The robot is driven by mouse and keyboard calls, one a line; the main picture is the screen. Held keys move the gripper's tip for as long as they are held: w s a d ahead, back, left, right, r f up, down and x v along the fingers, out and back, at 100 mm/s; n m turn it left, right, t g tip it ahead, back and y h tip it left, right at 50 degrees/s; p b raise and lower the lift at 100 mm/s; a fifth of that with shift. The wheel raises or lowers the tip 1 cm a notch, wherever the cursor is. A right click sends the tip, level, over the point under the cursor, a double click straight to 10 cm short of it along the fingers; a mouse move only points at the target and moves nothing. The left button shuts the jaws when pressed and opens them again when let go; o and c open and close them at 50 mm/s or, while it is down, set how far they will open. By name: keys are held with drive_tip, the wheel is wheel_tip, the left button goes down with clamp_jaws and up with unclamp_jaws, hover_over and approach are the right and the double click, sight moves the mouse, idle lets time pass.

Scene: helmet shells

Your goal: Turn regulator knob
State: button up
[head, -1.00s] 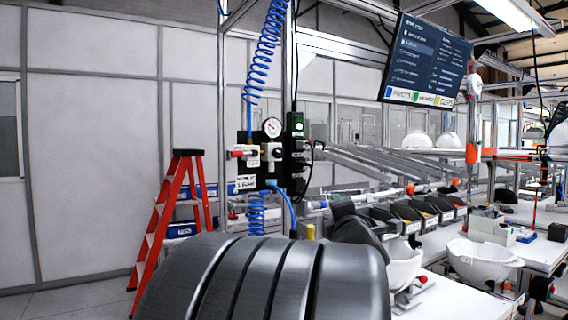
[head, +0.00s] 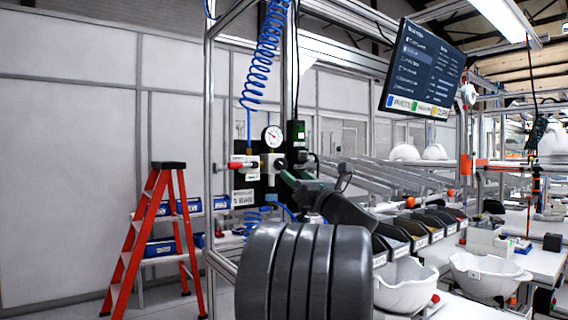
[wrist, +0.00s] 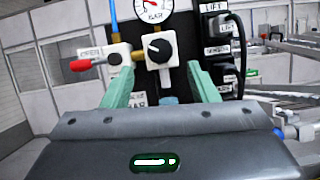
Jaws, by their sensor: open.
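The regulator knob (wrist: 159,50) is a black round knob with a white mark, on a pale block below a round pressure gauge (wrist: 153,8). In the wrist view it sits ahead of my gripper (wrist: 158,78), between and beyond the two green fingers. The fingers are apart and nothing is between them. In the head view my gripper (head: 287,172) is beside the regulator panel, and the gauge (head: 272,136) shows above it. My gripper and arm hide part of the panel there.
A red-handled valve (wrist: 85,63) is left of the knob. A black box with plugs and cables (wrist: 222,40) is to the right. A blue coiled hose (head: 265,60) hangs above. A red stepladder (head: 150,235) stands left, and white helmet shells (head: 405,285) lie on the right bench.

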sight(283, 165)
drive_tip(key=p+x, duration=0.1)
drive_tip(key=x, duration=0.6)
drive_tip(key=shift+p, duration=0.35)
drive_tip(key=c, duration=1)
